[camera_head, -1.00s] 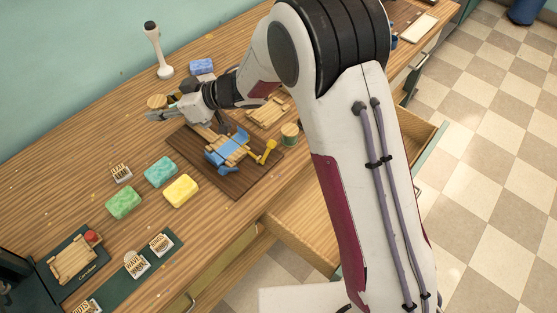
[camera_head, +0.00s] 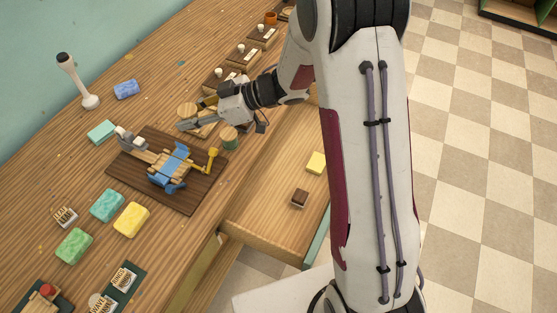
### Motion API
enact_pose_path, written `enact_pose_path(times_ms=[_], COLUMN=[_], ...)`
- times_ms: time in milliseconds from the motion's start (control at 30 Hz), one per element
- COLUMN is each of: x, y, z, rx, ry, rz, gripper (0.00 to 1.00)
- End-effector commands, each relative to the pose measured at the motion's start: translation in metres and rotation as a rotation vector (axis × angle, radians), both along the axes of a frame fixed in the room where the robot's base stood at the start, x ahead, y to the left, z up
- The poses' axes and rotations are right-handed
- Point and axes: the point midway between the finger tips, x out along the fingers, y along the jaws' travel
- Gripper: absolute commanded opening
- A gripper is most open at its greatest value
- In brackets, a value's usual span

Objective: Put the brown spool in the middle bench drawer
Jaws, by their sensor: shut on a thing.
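The spool, a round piece with a pale wooden end (camera_head: 187,109), is at my gripper's fingers. My gripper (camera_head: 187,124) is shut on it over the bench, behind the blue-strapped device and left of a green-wound spool. The fingers hide much of the held spool, and its wound colour is unclear. An open bench drawer (camera_head: 252,235) is at the front, right of and below the gripper. It holds a yellow block (camera_head: 316,162) and a small dark brown block (camera_head: 300,198), with bare floor around them.
The green-wound spool (camera_head: 229,138) stands near the bench's front edge. A dark board (camera_head: 187,205) bears the blue-strapped device (camera_head: 172,168) with a yellow handle. A white upright tool (camera_head: 78,82) stands at the back left. Colored soap blocks lie at the left. My arm covers the drawer's right side.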

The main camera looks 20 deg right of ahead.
Motion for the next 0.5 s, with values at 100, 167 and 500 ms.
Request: enact_pose_path(times_ms=[100,167,500], x=[-0.008,-0.013,-0.046], y=[-0.028,-0.040,-0.104], z=[-0.001,-0.001,-0.002], rx=[0.000,0.001,0.002], ry=[0.000,0.002,0.000], rz=[-0.016,-0.020,-0.049], gripper=[0.01,0.01,0.01])
